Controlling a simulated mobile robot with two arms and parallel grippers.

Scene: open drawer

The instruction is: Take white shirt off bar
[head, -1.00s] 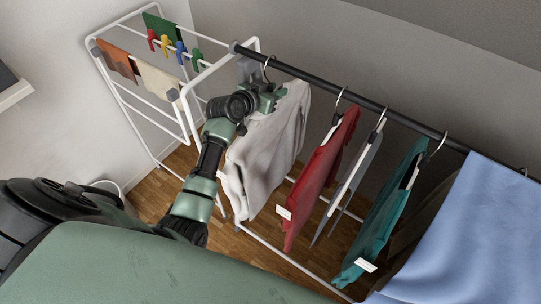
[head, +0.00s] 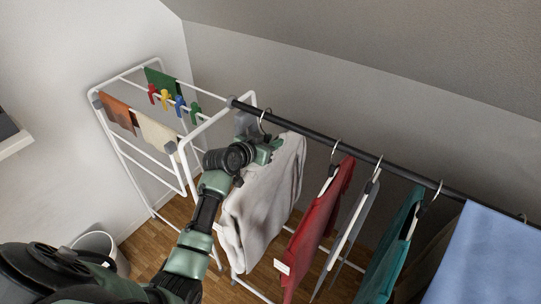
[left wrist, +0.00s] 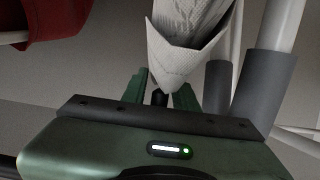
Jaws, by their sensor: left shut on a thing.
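The white shirt (head: 262,205) hangs from a metal hook on the black bar (head: 310,131), at the bar's left end in the head view. My left gripper (head: 270,150) is at the top of the shirt, just below the hook, and is shut on it. In the left wrist view the gripper's green fingers (left wrist: 161,92) meet at the white cloth (left wrist: 185,50); the exact grip point is partly hidden. The hook (head: 262,120) still appears over the bar. My right gripper is not in view.
A red shirt (head: 318,225), a grey garment (head: 346,235), a teal garment (head: 391,250) and a blue cloth (head: 478,255) hang farther right. A white drying rack (head: 125,153) with small cloths and coloured pegs stands at left. A white bin (head: 97,243) stands on the wooden floor.

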